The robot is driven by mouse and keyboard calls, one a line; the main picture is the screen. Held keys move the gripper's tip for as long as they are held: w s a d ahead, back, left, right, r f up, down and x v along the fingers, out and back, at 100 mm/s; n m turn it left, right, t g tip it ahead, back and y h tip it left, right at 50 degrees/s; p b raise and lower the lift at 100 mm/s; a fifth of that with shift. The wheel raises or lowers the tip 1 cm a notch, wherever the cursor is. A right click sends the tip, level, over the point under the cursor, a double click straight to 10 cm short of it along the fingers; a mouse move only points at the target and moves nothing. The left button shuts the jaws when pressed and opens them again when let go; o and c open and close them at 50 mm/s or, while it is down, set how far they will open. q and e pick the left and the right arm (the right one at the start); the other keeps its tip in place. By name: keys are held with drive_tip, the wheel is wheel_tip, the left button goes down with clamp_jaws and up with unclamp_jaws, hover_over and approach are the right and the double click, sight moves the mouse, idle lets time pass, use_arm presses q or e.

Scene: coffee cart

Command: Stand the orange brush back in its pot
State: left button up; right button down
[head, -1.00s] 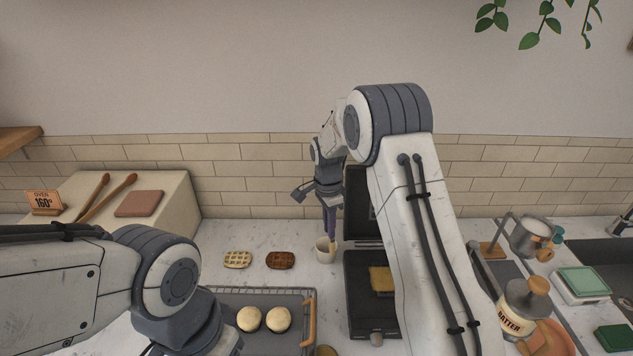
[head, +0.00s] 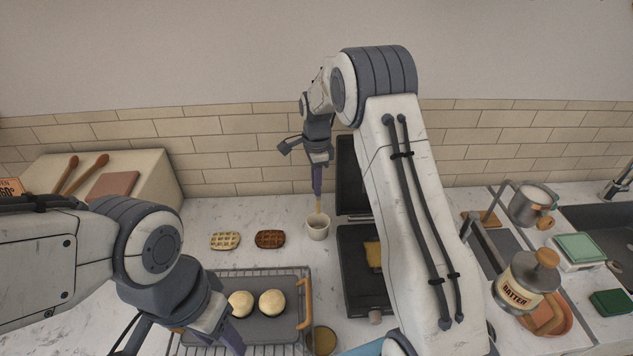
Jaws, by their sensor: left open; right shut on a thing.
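My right gripper (head: 317,182) points down above the small white pot (head: 317,231), shut on the orange brush. Only a short, thin orange-tan length of the brush (head: 318,204) shows below the fingers. Its lower end is at or just above the pot's rim; I cannot tell whether it is inside. The brush looks close to upright. My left gripper (head: 232,340) is low at the bottom of the view, over the left part of the wire rack, partly hidden by its own arm.
The open waffle iron (head: 362,300) stands right of the pot, partly behind my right arm. Two waffles (head: 270,239) lie left of the pot. A tray with two dough balls (head: 272,302) is in front. A batter jug (head: 524,285) stands at right.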

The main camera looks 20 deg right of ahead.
wheel_tip(320, 180, down, 3)
drive_tip(key=shift+s+r+b, duration=0.1)
drive_tip(key=shift+r+b, duration=0.1)
drive_tip(key=shift+b, duration=0.55)
drive_tip(key=shift+f+b, duration=1.5)
drive_tip(key=shift+f, duration=1.15)
drive_tip(key=c, duration=0.8)
unclamp_jaws()
